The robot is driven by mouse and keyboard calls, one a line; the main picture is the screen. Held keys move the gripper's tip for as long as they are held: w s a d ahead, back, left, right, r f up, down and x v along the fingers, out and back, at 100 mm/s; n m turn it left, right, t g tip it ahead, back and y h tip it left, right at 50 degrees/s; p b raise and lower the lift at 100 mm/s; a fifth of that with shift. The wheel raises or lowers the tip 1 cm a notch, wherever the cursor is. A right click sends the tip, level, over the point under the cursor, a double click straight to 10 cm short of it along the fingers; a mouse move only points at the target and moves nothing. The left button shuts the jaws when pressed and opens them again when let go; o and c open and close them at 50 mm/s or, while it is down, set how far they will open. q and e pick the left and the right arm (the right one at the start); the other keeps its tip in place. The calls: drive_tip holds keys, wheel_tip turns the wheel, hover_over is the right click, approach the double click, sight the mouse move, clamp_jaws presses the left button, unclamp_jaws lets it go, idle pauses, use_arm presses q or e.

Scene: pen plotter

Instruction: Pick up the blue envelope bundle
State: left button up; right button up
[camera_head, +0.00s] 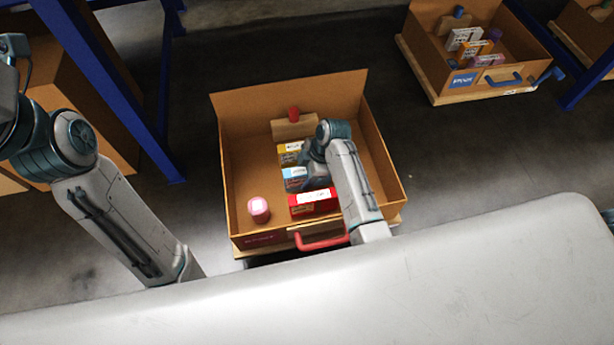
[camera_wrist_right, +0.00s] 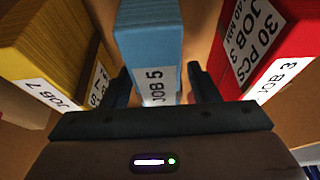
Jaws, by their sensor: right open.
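The blue envelope bundle (camera_head: 295,179) stands in the open cardboard box in the head view, between a yellow bundle and a red one. In the right wrist view the blue bundle (camera_wrist_right: 150,50) is in the middle, with a white label reading JOB 5. My right gripper (camera_wrist_right: 158,85) is open, with one finger on each side of the blue bundle's near end. I cannot tell whether the fingers touch it. In the head view my right gripper (camera_head: 313,174) is partly hidden by its own wrist. My left arm shows at the left, but its gripper is not in view.
The yellow bundle (camera_wrist_right: 45,40) and the red bundle (camera_wrist_right: 265,50) stand close on either side. The cardboard box (camera_head: 237,150) has raised walls and a red handle (camera_head: 322,243) in front. A pink cylinder (camera_head: 259,209) stands in its front left part.

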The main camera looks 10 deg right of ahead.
drive_tip(key=shift+f+p, duration=0.2)
drive_tip(key=shift+p, duration=0.2)
idle(0.7)
drive_tip(key=c, duration=1.1)
drive_tip(key=shift+c, duration=0.2)
